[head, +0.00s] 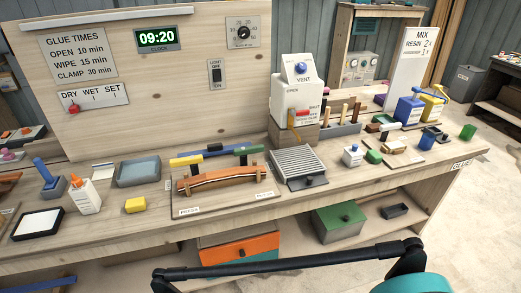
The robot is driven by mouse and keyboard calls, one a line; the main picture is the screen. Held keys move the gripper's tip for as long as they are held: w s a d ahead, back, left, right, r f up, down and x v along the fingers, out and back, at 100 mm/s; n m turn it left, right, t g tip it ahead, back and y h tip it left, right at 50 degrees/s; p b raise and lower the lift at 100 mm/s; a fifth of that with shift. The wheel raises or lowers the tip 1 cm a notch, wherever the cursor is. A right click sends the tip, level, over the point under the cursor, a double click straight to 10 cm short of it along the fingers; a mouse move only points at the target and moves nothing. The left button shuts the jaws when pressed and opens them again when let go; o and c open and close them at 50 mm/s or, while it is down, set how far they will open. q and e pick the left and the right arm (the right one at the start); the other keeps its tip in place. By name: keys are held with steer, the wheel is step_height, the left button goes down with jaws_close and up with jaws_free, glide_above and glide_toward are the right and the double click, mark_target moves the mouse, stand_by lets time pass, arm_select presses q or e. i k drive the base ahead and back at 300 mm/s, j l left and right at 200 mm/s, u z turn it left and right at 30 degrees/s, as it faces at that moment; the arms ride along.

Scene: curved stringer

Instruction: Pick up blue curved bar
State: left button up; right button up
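A dark blue bar (214,148) lies behind the curved wooden form, between a yellow bar (187,160) and a green bar (248,150). Only part of it shows, and I cannot tell whether it is curved. The curved form (217,178) carries a bent brown strip and stands on a wooden board (225,203) with small labels. Another long blue piece (42,284) shows low at the bottom left, cut by the picture edge. Neither of my grippers is in view.
A grey ribbed block (299,162) sits right of the form. A white vent box (297,95) stands behind it. The bench front edge is mostly clear.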

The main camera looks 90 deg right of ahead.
mark_target(213, 149)
steer(key=z, duration=2.6)
